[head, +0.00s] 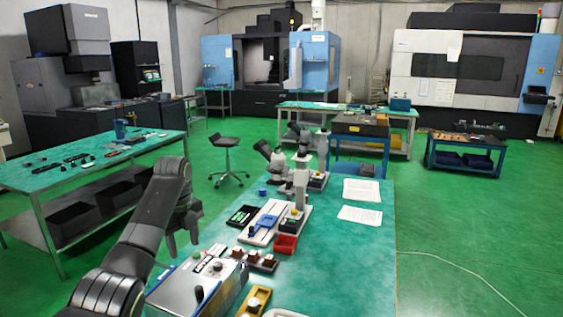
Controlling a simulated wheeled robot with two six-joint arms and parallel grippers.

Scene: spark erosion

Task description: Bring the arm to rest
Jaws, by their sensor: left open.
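My left arm comes in from the bottom left, grey and bent at a high joint. My left gripper (184,242) hangs from it with the fingers pointing down. It is open, and no object shows between the fingers. It is at the left edge of the green-topped bench (347,262), near the metal box with switches (198,282). I cannot tell its exact height above the bench edge. My right arm and right gripper are not in view.
Bench items include a red tray (285,246), a yellow tray (254,301), microscopes (301,178) and paper sheets (361,190). A stool (225,143) and a second workbench (70,163) stand left. The bench's right front is clear. A cable (462,268) crosses the floor.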

